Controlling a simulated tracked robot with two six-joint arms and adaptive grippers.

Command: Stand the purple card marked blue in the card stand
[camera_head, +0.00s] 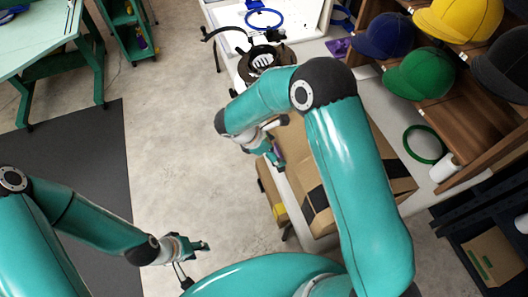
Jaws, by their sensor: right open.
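A small purple piece (338,47) lies on the light table beside the white tray, at the top of the view. It may be the purple card, but it is too small to read any marking. I cannot make out a card stand. My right gripper (276,158) is open, above the near left edge of the table by a cardboard box, partly hidden by its own arm. It is well apart from the purple piece. My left gripper (204,246) is low over the bare floor, away from the table; its jaws are too small to read.
A cardboard box (316,198) stands at the table's near end. A black round device (262,60) and a white tray (305,15) with a blue ring (263,18) are behind. Several caps, including a green cap (420,75), fill the right shelf. A green ring (424,144) lies nearby.

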